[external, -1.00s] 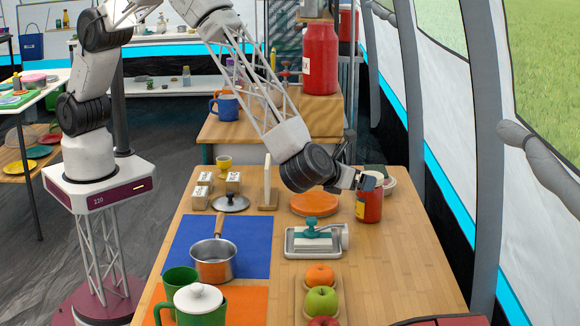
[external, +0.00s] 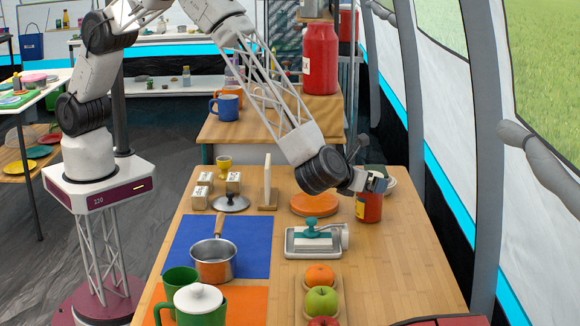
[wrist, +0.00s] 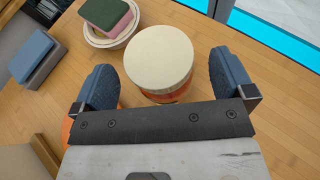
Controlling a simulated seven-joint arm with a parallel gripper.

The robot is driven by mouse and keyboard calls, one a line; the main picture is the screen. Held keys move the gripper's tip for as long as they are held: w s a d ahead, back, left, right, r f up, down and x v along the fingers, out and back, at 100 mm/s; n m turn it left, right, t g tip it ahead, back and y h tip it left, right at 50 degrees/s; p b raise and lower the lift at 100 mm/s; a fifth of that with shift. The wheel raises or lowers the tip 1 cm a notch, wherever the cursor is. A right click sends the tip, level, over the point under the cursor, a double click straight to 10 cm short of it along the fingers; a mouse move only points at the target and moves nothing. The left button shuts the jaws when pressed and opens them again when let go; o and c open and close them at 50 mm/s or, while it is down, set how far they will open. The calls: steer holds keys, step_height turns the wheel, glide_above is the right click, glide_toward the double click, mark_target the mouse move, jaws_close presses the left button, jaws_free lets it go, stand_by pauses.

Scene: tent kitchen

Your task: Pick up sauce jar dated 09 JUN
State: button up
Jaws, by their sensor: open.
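A red jar (external: 369,209) with a yellow label stands upright at the far right of the near wooden table. Its date cannot be read. In the wrist view the jar (wrist: 160,58) shows its round cream lid from above. My gripper (external: 372,184) is open at the top of the jar. In the wrist view the two dark fingers of my gripper (wrist: 163,78) are spread, one on each side of the lid, with a gap on both sides. In the external view the gripper hides the lid.
A bowl (wrist: 98,35) holding a pink and green block stands close behind the jar. An orange round board (external: 315,204) lies left of the jar, and a metal tray (external: 316,242) with a teal-handled item lies nearer.

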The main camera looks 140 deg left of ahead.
steer(key=shift+x, duration=1.3)
steer(key=c, duration=1.6)
steer(key=shift+c, duration=0.6)
steer(key=shift+r, duration=0.15)
steer(key=shift+r, duration=1.35)
steer(key=shift+s+d+r, duration=0.1)
steer(key=shift+s+r, duration=0.05)
steer(key=shift+r, duration=0.2)
steer(key=s+d, duration=0.3)
steer(key=s, duration=0.4)
steer(key=s+d+r, duration=0.1)
steer(key=s+d, duration=0.2)
steer(key=s, duration=0.4)
steer(key=shift+s, duration=0.2)
